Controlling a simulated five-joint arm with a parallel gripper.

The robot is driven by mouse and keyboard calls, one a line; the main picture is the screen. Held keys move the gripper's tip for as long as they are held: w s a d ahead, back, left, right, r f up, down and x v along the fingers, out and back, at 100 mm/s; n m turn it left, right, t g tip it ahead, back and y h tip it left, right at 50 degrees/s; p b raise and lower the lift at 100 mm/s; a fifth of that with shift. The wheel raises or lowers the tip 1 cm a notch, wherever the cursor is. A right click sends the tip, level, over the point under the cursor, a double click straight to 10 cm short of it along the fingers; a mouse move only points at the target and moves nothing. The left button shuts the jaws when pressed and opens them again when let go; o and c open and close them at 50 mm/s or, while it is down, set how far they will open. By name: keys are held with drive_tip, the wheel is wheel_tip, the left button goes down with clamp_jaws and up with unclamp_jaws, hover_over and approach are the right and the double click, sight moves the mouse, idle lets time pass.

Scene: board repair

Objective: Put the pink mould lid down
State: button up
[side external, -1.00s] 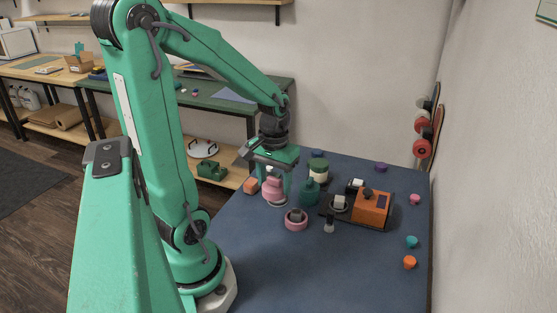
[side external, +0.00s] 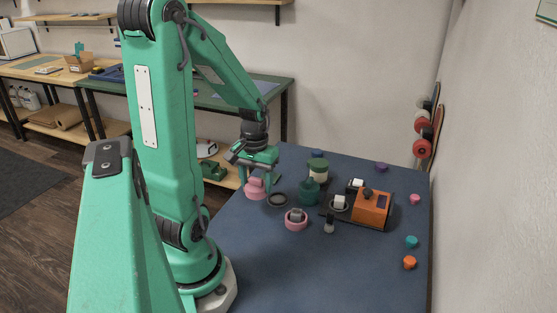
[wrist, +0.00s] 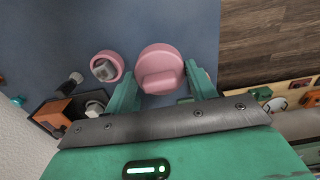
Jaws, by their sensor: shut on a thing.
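The pink mould lid (side external: 256,191) is a round disc with a raised block handle. My gripper (side external: 257,178) is shut on it from above, near the left edge of the blue mat. In the wrist view the lid (wrist: 160,57) sits between the two green fingers. I cannot tell whether its underside touches the mat. The pink mould (side external: 296,225), with a grey block in it, stands apart to the right of the lid; it also shows in the wrist view (wrist: 98,77).
A dark ring (side external: 278,206) lies empty just right of the lid. The front of the blue mat (side external: 320,275) is clear.

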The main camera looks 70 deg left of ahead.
drive_tip(key=a+f, duration=0.1)
drive_tip(key=a, duration=0.1)
drive_tip(key=s+a+f, duration=0.1)
drive_tip(key=a, duration=0.1)
drive_tip(key=s+a+f, duration=0.1)
drive_tip(key=a, duration=0.1)
drive_tip(key=shift+s+f, duration=0.2)
drive_tip(key=shift+f, duration=0.2)
drive_tip(key=shift+d+f, duration=0.1)
drive_tip(key=shift+f, duration=1.95)
drive_tip(key=shift+f, duration=0.1)
drive_tip(key=o, duration=1)
drive_tip(key=shift+r, duration=6.15)
